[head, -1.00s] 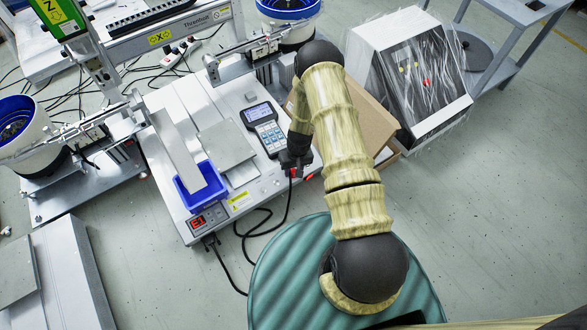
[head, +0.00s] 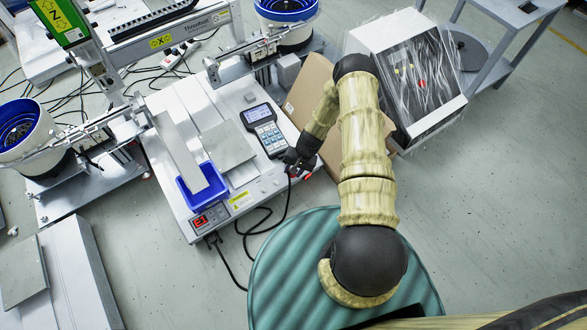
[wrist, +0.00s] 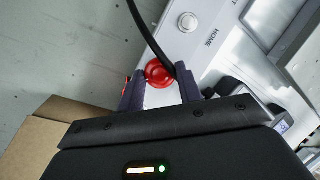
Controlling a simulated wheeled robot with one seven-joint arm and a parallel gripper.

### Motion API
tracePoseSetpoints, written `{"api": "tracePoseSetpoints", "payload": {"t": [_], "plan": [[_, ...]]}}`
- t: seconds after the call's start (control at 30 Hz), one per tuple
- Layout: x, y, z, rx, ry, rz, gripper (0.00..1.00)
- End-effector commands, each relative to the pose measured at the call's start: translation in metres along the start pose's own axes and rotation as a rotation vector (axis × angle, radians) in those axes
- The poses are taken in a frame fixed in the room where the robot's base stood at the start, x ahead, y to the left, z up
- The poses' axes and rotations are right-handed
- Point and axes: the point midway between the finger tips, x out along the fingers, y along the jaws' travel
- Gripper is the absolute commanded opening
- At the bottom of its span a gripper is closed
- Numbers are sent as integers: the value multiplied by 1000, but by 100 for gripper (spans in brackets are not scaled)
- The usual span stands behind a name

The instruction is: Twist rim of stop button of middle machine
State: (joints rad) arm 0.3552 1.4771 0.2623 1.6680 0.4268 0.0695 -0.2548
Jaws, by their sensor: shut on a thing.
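The red stop button (wrist: 159,72) sits at the front right corner of the middle machine (head: 222,118). In the wrist view it lies between the two dark fingers of my gripper (wrist: 160,86), which is shut on it. One finger is on each side of its round rim. In the head view my gripper (head: 299,168) is at this corner, and only small bits of red show beside it; the button is mostly hidden there.
A silver HOME button (wrist: 188,22) and a black cable (wrist: 146,32) are close to the fingers. A keypad pendant (head: 264,130) and blue tray (head: 205,188) rest on the machine. A cardboard box (head: 313,92) and plastic-wrapped unit (head: 420,75) stand to the right.

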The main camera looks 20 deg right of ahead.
Motion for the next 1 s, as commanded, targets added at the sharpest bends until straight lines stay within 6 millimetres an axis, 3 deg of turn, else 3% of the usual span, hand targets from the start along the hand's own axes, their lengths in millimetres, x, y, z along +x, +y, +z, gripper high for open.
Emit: {"api": "tracePoseSetpoints", "payload": {"t": [0.33, 0.37, 0.47, 0.77, 1.0], "plan": [[0, 0, 0, 3, 0, 0, 12], [0, 0, 0, 3, 0, 0, 41], [0, 0, 0, 2, 0, 0, 57], [-2, 0, 0, 2, 1, 0, 57], [-28, -1, 0, 2, 1, 0, 57]]}}
